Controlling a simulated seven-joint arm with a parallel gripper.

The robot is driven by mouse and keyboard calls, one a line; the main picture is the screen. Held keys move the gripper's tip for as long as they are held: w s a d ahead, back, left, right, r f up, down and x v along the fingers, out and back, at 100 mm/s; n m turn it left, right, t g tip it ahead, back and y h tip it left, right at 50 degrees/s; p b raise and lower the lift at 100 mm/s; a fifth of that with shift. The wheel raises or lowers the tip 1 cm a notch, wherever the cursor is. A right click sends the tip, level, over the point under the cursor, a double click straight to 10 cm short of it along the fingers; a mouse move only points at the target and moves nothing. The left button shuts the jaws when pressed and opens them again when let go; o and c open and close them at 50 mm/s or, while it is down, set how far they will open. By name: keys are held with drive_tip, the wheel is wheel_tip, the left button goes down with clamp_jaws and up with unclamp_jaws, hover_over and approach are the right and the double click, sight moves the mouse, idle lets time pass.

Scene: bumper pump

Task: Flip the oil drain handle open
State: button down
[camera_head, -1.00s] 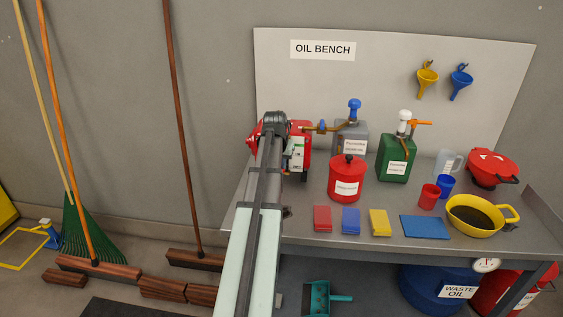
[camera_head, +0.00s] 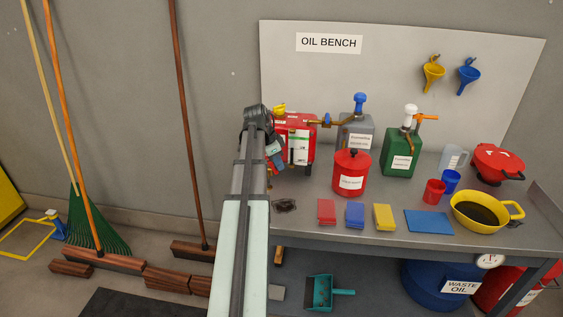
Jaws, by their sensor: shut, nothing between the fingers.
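A red can (camera_head: 299,125) with a white label stands at the left end of the bench. A yellow part (camera_head: 280,109) shows at its top left, beside my arm's wrist; I cannot tell whether it is the oil drain handle. My gripper (camera_head: 278,161) is at the left side of the red can, shut and empty. My forearm partly covers that area, and the fingertips are small and hard to make out. I cannot tell whether they touch the can.
Grey (camera_head: 355,130) and green (camera_head: 401,154) pump cans and a red canister (camera_head: 351,173) stand to the right. Red, blue and yellow blocks (camera_head: 384,217), a blue mat (camera_head: 428,221) and a yellow pan (camera_head: 482,211) lie toward the front.

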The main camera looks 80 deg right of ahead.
drive_tip(key=shift+w+a, duration=0.5)
drive_tip(key=shift+w, duration=0.25)
drive_tip(key=shift+w+a, duration=0.2)
drive_tip(key=shift+w, duration=0.7)
drive_tip(key=d+v, duration=0.1)
drive_tip(key=v, duration=0.8)
drive_tip(key=shift+w+d+r, duration=0.2)
drive_tip(key=shift+d+r, duration=0.15)
drive_tip(key=shift+r, duration=0.15)
